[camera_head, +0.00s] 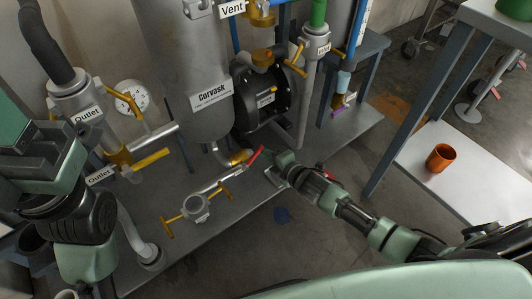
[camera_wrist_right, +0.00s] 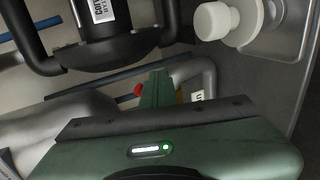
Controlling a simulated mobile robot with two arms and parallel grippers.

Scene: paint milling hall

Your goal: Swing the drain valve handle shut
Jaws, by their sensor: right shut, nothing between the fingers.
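The drain valve handle (camera_head: 256,156) is a short red lever near the foot of the grey tank. It slants up to the right above a pipe in the head view. In the right wrist view only a small red part of the handle (camera_wrist_right: 138,90) shows, left of my fingers. My right gripper (camera_head: 268,149) is shut and empty, its tip close to the right side of the lever. I cannot tell whether they touch. My left gripper (camera_head: 45,150) is at the left edge by the outlet pipe; its fingers do not show clearly.
The grey tank (camera_head: 190,70) and a black round pump (camera_head: 265,95) stand behind the lever. A yellow-handled valve (camera_head: 195,206) lies in front, and outlet pipes (camera_head: 75,95) stand left. An orange cup (camera_head: 440,157) is on a white shelf (camera_head: 450,190) at right.

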